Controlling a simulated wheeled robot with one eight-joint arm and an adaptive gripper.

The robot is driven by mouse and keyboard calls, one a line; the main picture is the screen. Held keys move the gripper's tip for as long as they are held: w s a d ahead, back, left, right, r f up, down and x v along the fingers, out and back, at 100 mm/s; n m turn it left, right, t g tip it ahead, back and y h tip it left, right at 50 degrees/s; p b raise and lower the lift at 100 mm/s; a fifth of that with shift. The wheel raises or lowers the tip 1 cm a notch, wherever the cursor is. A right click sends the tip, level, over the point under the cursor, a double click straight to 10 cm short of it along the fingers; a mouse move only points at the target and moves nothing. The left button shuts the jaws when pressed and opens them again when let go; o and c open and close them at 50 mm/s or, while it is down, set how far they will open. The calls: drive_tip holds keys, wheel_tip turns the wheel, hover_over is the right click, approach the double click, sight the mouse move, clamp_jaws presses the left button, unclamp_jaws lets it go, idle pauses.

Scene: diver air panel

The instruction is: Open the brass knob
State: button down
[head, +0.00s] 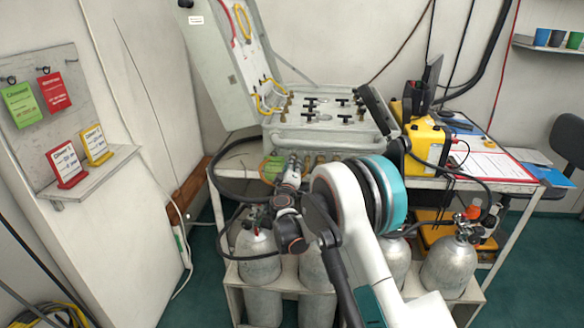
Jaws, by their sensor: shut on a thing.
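The air panel (322,136) is a grey open case on the table, with a row of small brass knobs (308,161) along its front edge. My gripper (292,163) reaches up to the left part of this row and is shut on a brass knob. The jaws and wrist hide most of that knob, so how far it is turned cannot be told. My arm comes in from the lower right and covers the right part of the front row.
Several grey gas cylinders (257,258) stand in a rack below, with black hoses around them. A yellow case (427,142) and a clipboard (490,165) are on the table's right. A wall shelf (90,172) holds cards at left.

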idle(0.5)
drive_tip(key=c, duration=1.4)
unclamp_jaws()
drive_tip(key=shift+c, duration=0.2)
drive_tip(key=shift+s, duration=0.1)
drive_tip(key=s, duration=1.1)
drive_tip(key=shift+s+a+f, duration=0.15)
drive_tip(key=shift+s+a, duration=0.15)
drive_tip(key=shift+s, duration=0.1)
